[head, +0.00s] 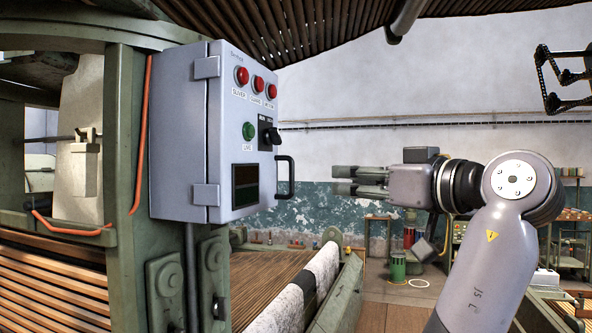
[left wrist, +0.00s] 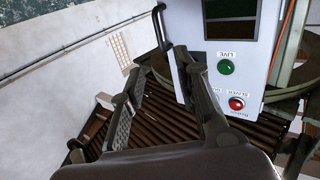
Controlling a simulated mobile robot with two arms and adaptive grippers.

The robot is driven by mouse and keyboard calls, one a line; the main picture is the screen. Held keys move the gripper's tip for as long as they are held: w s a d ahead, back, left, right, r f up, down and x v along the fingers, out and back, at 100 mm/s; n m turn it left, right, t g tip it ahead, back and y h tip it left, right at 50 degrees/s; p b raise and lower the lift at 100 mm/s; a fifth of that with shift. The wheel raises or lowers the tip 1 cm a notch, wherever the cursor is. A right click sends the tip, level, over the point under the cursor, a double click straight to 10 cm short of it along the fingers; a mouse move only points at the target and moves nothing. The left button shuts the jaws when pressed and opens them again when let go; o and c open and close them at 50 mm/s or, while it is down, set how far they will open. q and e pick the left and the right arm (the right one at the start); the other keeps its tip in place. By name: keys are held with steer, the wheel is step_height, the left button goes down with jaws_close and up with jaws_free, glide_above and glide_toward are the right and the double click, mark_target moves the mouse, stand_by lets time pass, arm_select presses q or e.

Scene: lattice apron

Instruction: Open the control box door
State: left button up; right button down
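The control box (head: 180,135) is a pale grey cabinet fixed to a green machine post. Its door (head: 232,130) is shut, with hinges on its left edge. A black handle (head: 291,176) stands on the door's right edge; it shows in the left wrist view (left wrist: 160,25), where the picture is upside down. My left gripper (head: 334,180) is to the right of the handle, pointing at it, with a gap between. Its two fingers stand apart and empty, also in the left wrist view (left wrist: 158,62). My right gripper is out of view.
The door carries red lamps (head: 258,84), a green lamp (head: 249,130), a black knob (head: 270,133) and a dark display (head: 245,185). An orange cable (head: 143,125) runs beside the box. A machine beam (head: 340,290) lies below my gripper. Space right of the door is clear.

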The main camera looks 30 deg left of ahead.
mark_target(293, 177)
arm_select(q)
steer(key=p+x, duration=0.6)
steer(key=x, duration=0.9)
steer(key=shift+w+p, duration=0.2)
steer(key=shift+p, duration=0.15)
steer(key=shift+w+a+f, duration=0.15)
steer(key=shift+w+a, duration=0.05)
steer(key=shift+a, duration=0.45)
steer(key=shift+d, duration=0.1)
steer(key=shift+c, duration=0.5)
jaws_close()
